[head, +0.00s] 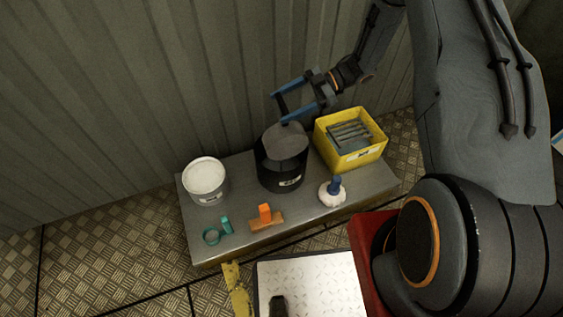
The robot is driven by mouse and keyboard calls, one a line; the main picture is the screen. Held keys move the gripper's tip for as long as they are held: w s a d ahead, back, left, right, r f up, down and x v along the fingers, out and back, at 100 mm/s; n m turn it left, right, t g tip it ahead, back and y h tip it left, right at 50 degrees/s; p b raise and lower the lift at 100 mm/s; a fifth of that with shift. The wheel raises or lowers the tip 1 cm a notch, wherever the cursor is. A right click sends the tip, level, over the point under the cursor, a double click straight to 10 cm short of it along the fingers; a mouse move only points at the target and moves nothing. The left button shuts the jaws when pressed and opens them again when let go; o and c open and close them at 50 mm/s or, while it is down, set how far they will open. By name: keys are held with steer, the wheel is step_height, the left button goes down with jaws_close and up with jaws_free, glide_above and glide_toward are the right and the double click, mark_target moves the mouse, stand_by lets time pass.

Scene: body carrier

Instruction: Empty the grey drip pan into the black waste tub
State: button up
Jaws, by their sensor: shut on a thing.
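The black waste tub (281,177) stands upright near the middle of the metal bench, with a white label on its front. A grey rounded shape that looks like the grey drip pan (285,143) shows at the tub's mouth, apparently tilted over it. My gripper (279,108), with blue fingers, reaches in from the upper right above the tub. It is shut on the pan's upper edge, though the contact is small and hard to see. The inside of the tub and any contents of the pan are hidden.
On the bench (228,241) stand a white bucket (207,186) left of the tub and a yellow crate (352,152) with grey slats right of it. A corrugated wall is behind.

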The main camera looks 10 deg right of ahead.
steer(key=shift+w+a+m+b, duration=0.15)
steer(key=shift+w+b, duration=0.25)
steer(key=shift+w, duration=0.1)
steer(key=shift+w+a+m+b, duration=0.1)
steer(key=shift+w+m+b, duration=0.05)
steer(key=shift+w+b, duration=0.25)
stand_by(1.5)
steer(key=shift+w+f, duration=0.1)
steer(key=shift+w, duration=0.25)
steer(key=shift+w+a+g+b, duration=0.1)
steer(key=shift+w+g+b, duration=0.1)
steer(key=shift+g+b, duration=0.15)
steer(key=shift+w+m, duration=0.15)
steer(key=shift+m, duration=0.15)
stand_by(1.3)
steer(key=shift+w+a+f+g+b, duration=0.15)
steer(key=shift+w+g+b, duration=0.1)
steer(key=shift+w+b, duration=0.5)
steer(key=shift+w+a+m+b, duration=0.1)
steer(key=shift+w+m+b, duration=0.1)
steer(key=shift+m+b, duration=0.15)
stand_by(1.4)
steer(key=shift+w+f+b, duration=0.1)
steer(key=shift+w+b, duration=0.15)
steer(key=shift+b, duration=0.15)
steer(key=shift+w+a+f+m+b, duration=0.2)
steer(key=shift+w+m+b, duration=0.15)
steer(key=shift+w+b, duration=0.35)
